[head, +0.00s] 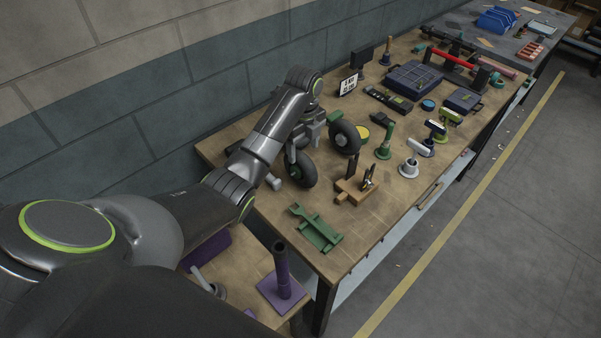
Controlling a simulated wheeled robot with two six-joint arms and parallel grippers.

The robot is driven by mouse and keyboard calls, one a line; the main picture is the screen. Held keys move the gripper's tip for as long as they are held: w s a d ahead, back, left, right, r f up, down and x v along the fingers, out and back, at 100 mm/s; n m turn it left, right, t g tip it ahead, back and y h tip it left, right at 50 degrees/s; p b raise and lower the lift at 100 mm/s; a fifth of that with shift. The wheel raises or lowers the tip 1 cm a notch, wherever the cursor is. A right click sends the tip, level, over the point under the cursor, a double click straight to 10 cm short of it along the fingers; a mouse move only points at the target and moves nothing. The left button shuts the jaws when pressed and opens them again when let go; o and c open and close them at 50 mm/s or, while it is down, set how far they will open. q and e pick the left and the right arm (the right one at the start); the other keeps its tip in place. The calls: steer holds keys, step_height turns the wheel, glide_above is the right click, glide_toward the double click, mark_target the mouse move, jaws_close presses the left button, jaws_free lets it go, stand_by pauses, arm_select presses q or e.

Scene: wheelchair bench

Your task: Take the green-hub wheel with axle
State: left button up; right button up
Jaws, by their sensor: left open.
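Two dark-tyred wheels stand on the wooden bench beside my left gripper (306,138). The nearer wheel (301,171) is just below the gripper, and the farther wheel (345,137) is just to its right. A small green part (334,116) shows above the farther wheel; I cannot tell whether it belongs to it. Hub colours are too small to tell surely. My left gripper is open and points down among the wheels. My left wrist hides part of this area, and I cannot tell whether the fingers touch a wheel or axle. My right gripper is not in view.
A wooden block with tools (356,190) and a green bracket (316,228) lie nearer the front. Upright green (384,145) and white (410,160) tools stand right. Blue cases (413,80) lie farther back. A purple stand (282,280) is near me. A wall runs behind the bench.

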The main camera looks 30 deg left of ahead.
mark_target(300, 153)
arm_select(q)
steer(key=shift+a+f, duration=0.15)
steer(key=shift+f, duration=0.45)
steer(key=f, duration=0.1)
steer(key=f+p, duration=0.1)
steer(key=f, duration=0.1)
steer(key=shift+a+f, duration=0.25)
steer(key=shift+a, duration=0.05)
steer(key=shift+f, duration=0.5)
steer(key=shift+r, duration=0.1)
steer(key=c, duration=1.3)
